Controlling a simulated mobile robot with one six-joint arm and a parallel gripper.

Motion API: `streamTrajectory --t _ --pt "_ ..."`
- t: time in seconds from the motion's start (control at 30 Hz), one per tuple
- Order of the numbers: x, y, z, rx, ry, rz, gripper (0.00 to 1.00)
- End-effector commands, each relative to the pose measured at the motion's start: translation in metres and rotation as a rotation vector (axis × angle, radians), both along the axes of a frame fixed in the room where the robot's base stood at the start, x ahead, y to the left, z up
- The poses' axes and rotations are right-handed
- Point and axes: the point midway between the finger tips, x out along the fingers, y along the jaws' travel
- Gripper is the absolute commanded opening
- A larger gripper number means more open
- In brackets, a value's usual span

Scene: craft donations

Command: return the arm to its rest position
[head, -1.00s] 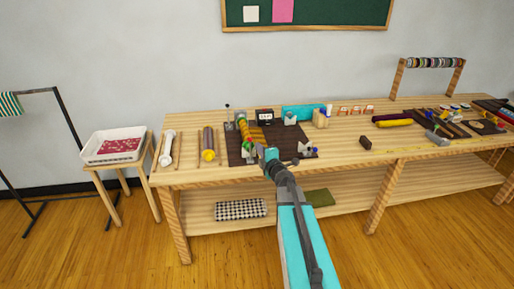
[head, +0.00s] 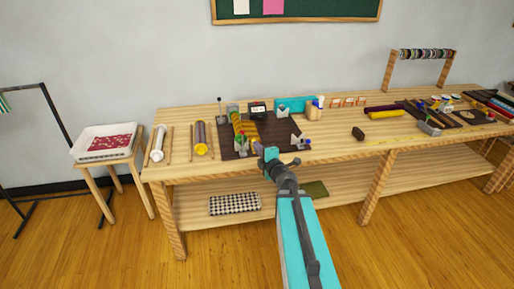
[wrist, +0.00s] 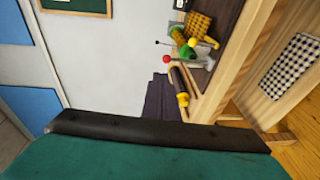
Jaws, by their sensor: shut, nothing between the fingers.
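My teal and grey arm reaches up from the bottom of the head view. My gripper (head: 265,156) is at its far end, in front of the workbench's (head: 345,150) front edge and close to the dark mat (head: 232,152) in the picture. It is small there, and I see nothing held in it. The wrist view is turned on its side. It shows the bench end, the mat's tools and the checked cloth (wrist: 291,68), with a dark bar and a green surface close across the bottom.
A white tray (head: 80,156) stands on a small side table at left, beside a dark rack (head: 62,125). Rolls, clamps and tools crowd the bench top. The lower shelf holds a checked cloth (head: 234,204) and a green one (head: 315,189). The wooden floor in front is clear.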

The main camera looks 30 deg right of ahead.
Motion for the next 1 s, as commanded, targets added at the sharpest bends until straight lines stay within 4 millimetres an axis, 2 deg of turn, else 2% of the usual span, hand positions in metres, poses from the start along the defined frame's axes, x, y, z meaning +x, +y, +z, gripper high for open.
streamTrajectory --t 0.5,0.6,0.67,0.77,1.0 --pt "0.0 0.0 0.0 0.0 0.0 0.001 0.0" --pt "0.005 0.014 -0.005 0.002 0.003 0.02 0.0" --pt "0.008 0.028 -0.016 0.007 0.015 0.038 0.0" --pt "0.011 0.056 -0.042 0.021 0.044 0.075 0.0" --pt "0.007 0.129 -0.118 0.104 0.121 0.141 0.0"
